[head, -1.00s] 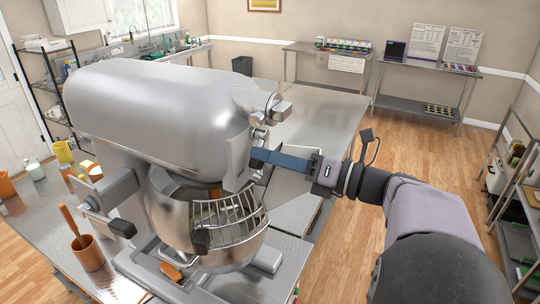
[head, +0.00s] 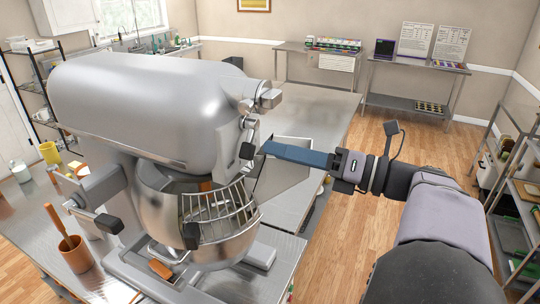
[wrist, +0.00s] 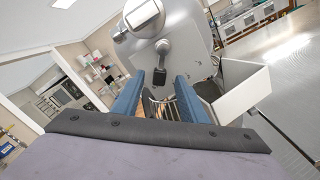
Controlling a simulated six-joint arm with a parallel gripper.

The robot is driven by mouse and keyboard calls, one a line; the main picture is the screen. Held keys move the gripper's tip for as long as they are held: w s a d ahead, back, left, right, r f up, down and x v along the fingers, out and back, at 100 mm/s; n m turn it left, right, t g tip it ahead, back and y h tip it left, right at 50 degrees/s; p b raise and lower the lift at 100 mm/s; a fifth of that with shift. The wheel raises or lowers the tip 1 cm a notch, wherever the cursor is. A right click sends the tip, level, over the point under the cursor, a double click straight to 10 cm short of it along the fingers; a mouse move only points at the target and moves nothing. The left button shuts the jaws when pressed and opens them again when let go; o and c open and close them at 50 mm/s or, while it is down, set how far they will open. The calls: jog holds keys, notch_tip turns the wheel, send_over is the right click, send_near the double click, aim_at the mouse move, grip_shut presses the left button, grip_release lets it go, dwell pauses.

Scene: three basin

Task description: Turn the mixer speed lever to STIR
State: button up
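The large grey mixer (head: 140,105) stands on the metal table at the left of the head view. Its speed lever (head: 247,150) hangs from the side of the head and ends in a black knob. In the wrist view the lever knob (wrist: 158,74) points down toward the camera, ahead of the gap between my fingers. My gripper (head: 268,148) is open and empty, with its blue fingertips just right of the knob in the head view. In the wrist view my two fingers (wrist: 160,88) stand wide apart. No STIR mark is readable.
The steel bowl with its wire guard (head: 215,215) sits below the lever. A pale open box-like part (wrist: 243,88) lies close to the right finger. A cup with a wooden tool (head: 76,252) stands left of the mixer.

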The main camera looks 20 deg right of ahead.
jog(key=shift+v, duration=1)
jog(key=s+a+f+n+g+h+b, duration=0.1)
jog(key=s+a+f+n+g, duration=0.2)
jog(key=f, duration=0.5)
jog(key=s+a+f+n+g+h+b, duration=0.1)
jog(key=a+f+n+g+h, duration=0.25)
jog(key=f, duration=0.55)
jog(key=s+a+f+n+g+y+b, duration=0.1)
jog(key=a+f+n+g+b, duration=0.2)
jog(key=f+n, duration=0.4)
jog(key=s+d+f+n+g+h, duration=0.1)
jog(key=s+f+n+h, duration=0.3)
jog(key=f+n, duration=0.5)
jog(key=s+d+f+n+g+h+b, duration=0.1)
jog(key=s+f+n+h, duration=0.3)
jog(key=f+n, duration=0.6)
jog(key=shift+n+g+h, duration=0.65)
jog(key=shift+n, duration=0.5)
jog(key=shift+s+b, duration=0.1)
jog(key=shift+b, duration=0.25)
